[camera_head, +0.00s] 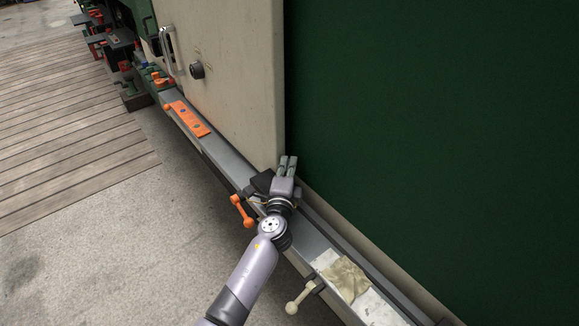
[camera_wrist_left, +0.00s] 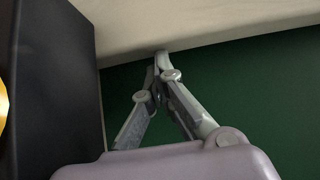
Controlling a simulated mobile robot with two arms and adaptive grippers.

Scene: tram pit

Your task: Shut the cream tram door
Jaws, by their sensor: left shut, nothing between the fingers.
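The cream tram door (camera_head: 236,60) is a tall flat panel, with a metal handle (camera_head: 167,50) and a round dark knob (camera_head: 197,71) near its left side. Its right edge stands against a dark green surface (camera_head: 430,110). My left gripper (camera_head: 288,163) is at the lower right corner of the door, over the grey ledge. In the left wrist view, its fingers (camera_wrist_left: 162,62) are shut and empty, with the tips at the border between cream and green. I cannot tell whether they touch the door (camera_wrist_left: 190,22). My right gripper is not in view.
A grey ledge (camera_head: 228,158) runs below the door. It carries an orange plate (camera_head: 189,118) and a beige cloth (camera_head: 345,279). An orange handle (camera_head: 242,211) and a cream handle (camera_head: 299,299) stick out in front. Concrete floor (camera_head: 110,230) and wooden planks (camera_head: 60,120) lie clear at left.

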